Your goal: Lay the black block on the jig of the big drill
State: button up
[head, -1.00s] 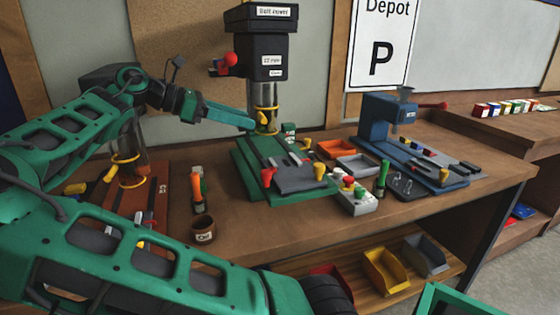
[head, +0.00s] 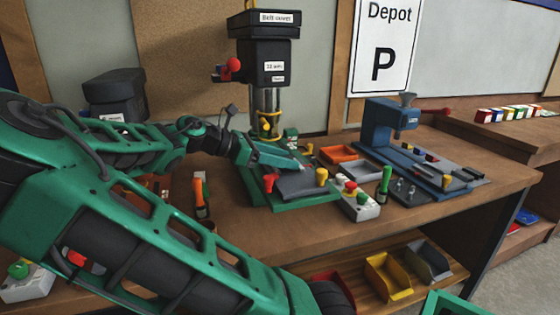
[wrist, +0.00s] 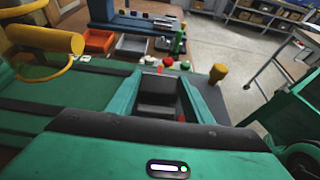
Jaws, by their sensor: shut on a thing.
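The big drill (head: 265,62) stands at the back middle of the bench, with a black head and a green base (head: 262,195). A dark grey plate (head: 305,188), which looks like its jig, sits at the front of the base, with a red knob (head: 269,181) and a yellow knob (head: 321,176). My gripper (head: 298,166) is low over the rear of this plate. In the wrist view its green fingers are shut on the black block (wrist: 157,96). In the head view the block is hidden by the gripper; I cannot tell whether it touches the jig.
A blue machine (head: 388,130) stands to the right. Orange (head: 340,153) and grey trays lie behind the plate. A button box (head: 358,201) and a green-handled tool (head: 385,178) are close to its right. An orange-handled tool (head: 199,189) stands left of the base.

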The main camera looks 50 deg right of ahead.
jog(key=shift+f, duration=0.25)
jog(key=o, duration=1.1)
jog(key=shift+f, duration=0.1)
jog(key=v, duration=1.2)
jog(key=shift+w, duration=0.1)
